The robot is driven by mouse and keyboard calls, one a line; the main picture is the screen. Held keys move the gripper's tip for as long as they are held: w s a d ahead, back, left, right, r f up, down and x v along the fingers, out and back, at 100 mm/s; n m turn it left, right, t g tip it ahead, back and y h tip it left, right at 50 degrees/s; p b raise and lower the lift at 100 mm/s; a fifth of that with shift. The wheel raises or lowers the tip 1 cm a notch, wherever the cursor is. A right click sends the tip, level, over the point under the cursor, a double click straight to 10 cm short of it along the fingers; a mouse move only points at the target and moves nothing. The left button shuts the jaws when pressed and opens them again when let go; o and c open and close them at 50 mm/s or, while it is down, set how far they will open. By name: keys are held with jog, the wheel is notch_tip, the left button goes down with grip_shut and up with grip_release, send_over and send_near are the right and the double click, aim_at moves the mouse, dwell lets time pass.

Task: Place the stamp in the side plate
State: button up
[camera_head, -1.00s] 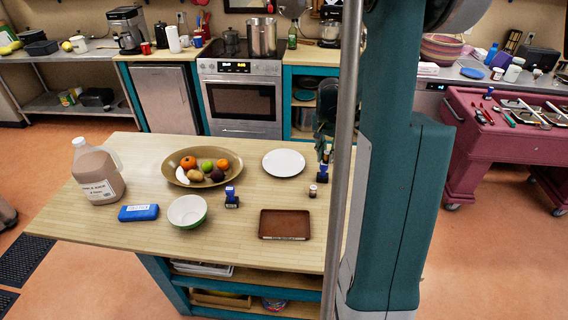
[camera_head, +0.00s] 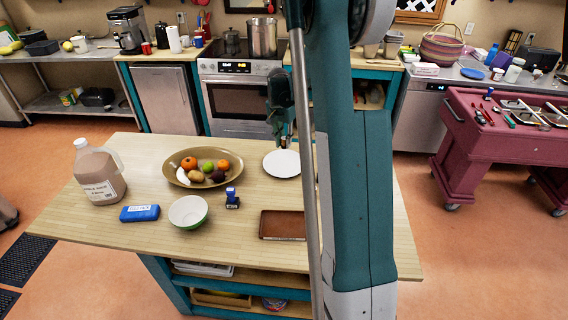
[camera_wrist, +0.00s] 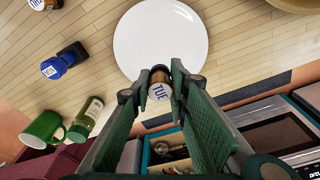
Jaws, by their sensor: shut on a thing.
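My gripper (camera_wrist: 157,82) is shut on a small brown thing (camera_wrist: 160,80) with a white face that reads "TUE"; I cannot tell if it is a stamp or a small bottle. In the head view, my gripper (camera_head: 281,138) hangs near the far edge of the side plate (camera_head: 274,164). The white plate (camera_wrist: 160,35) is empty and its near rim lies beside the held thing in the wrist picture. A blue stamp (camera_wrist: 58,64) stands beside the plate. Another blue stamp (camera_head: 232,198) stands near the green bowl.
A fruit bowl (camera_head: 202,168), green-white bowl (camera_head: 188,211), blue box (camera_head: 139,213), brown jug (camera_head: 97,173) and brown tray (camera_head: 282,225) stand on the table. A small bottle (camera_wrist: 45,4) shows at the wrist view's top left. My arm hides the table's right part.

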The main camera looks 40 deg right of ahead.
jog(key=shift+w+f, duration=0.1)
dwell(0.3)
send_over(285, 164)
jog(key=shift+a+f, duration=0.15)
jog(key=shift+f, duration=1.4)
jog(key=shift+a+f, duration=0.15)
jog(key=shift+f, duration=1.35)
jog(key=shift+f, duration=0.1)
jog(key=shift+f, duration=1.75)
jog(key=shift+f, duration=0.15)
jog(key=o, duration=0.5)
jog(key=shift+c, duration=0.2)
jog(key=o, duration=0.4)
